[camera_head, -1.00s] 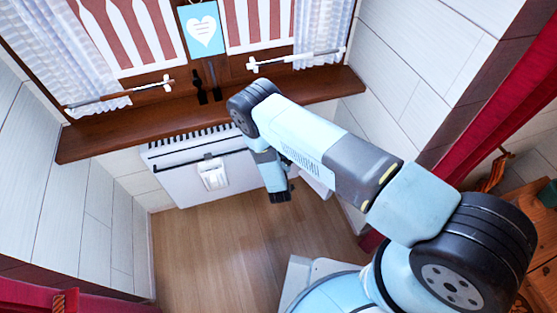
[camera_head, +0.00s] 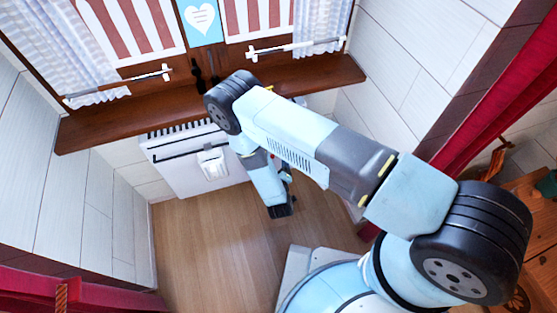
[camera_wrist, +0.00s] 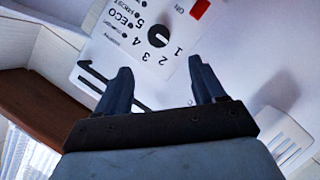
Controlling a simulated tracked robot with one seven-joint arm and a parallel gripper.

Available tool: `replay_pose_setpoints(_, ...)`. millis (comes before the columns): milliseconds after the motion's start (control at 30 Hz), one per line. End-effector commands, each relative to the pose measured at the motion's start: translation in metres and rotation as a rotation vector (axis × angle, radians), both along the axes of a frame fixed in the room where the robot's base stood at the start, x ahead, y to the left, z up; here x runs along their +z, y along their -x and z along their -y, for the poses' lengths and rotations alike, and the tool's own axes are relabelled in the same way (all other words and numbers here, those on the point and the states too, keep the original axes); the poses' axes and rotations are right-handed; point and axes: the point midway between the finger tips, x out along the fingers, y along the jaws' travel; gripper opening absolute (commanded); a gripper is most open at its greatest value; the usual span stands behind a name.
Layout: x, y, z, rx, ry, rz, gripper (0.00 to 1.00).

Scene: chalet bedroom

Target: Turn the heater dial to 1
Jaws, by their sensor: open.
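The heater (camera_head: 180,165) is a white panel unit under the wooden sill. In the wrist view its black round dial (camera_wrist: 158,36) sits on a label with the marks 1, 2, 3, 4, 5 and ECO. A pale pointer line shows on the dial, but I cannot tell surely which mark it points at. My gripper (camera_wrist: 163,82) is open and empty, its two dark fingers spread just below the dial in the picture and apart from it. In the head view the dial is hidden behind my arm, and my gripper (camera_head: 280,210) shows only as a dark end.
A red switch (camera_wrist: 200,9) marked ON is right of the dial. A dark rail (camera_wrist: 95,78) and a white vent piece (camera_wrist: 285,140) are on the heater. The wooden sill (camera_head: 100,130) juts out above it. The wooden floor (camera_head: 200,240) in front is clear.

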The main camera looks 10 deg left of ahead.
Motion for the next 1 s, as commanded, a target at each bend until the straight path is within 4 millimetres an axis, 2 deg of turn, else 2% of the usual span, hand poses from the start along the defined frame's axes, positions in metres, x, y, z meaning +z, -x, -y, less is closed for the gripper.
replay_pose_setpoints(100,0.003,0.011,0.003,0.001,0.002,0.000,0.69)
replay_pose_setpoints(267,0.005,0.016,0.004,0.001,0.001,-0.001,0.69)
replay_pose_setpoints(833,0.006,0.016,0.004,-0.002,-0.002,-0.003,0.69)
replay_pose_setpoints(1000,0.019,0.012,-0.007,-0.039,-0.046,-0.064,0.69)
